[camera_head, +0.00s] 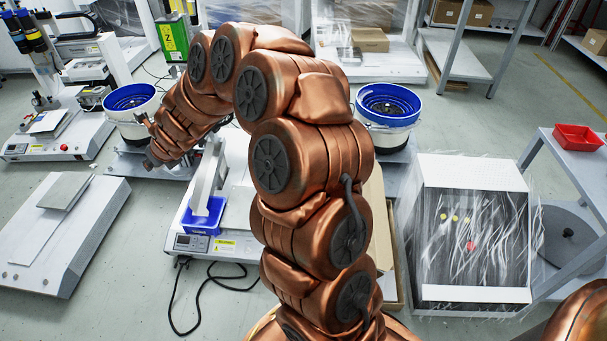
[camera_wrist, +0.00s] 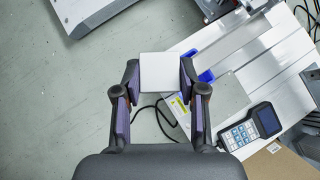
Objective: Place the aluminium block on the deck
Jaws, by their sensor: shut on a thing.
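The aluminium block (camera_wrist: 160,72) is a pale, square-faced piece in the wrist view. My gripper (camera_wrist: 160,78) is shut on it, with one finger on each side. In the head view my gripper (camera_head: 153,147) hangs at the left of my arm, and I cannot make out the block there. The gantry machine's flat silver deck (camera_wrist: 262,68) lies below and to the right of the block in the wrist view. In the head view the machine's white base (camera_head: 228,222) is partly hidden behind my arm. Grey floor shows under much of the gripper.
A blue tray (camera_head: 204,214) sits on the machine by its upright. A keypad controller (camera_wrist: 250,127) lies at its edge. Blue-rimmed bowls (camera_head: 131,98) (camera_head: 388,104) stand behind. A low white machine (camera_head: 60,240) is at left, and a black cable (camera_head: 210,290) crosses the floor.

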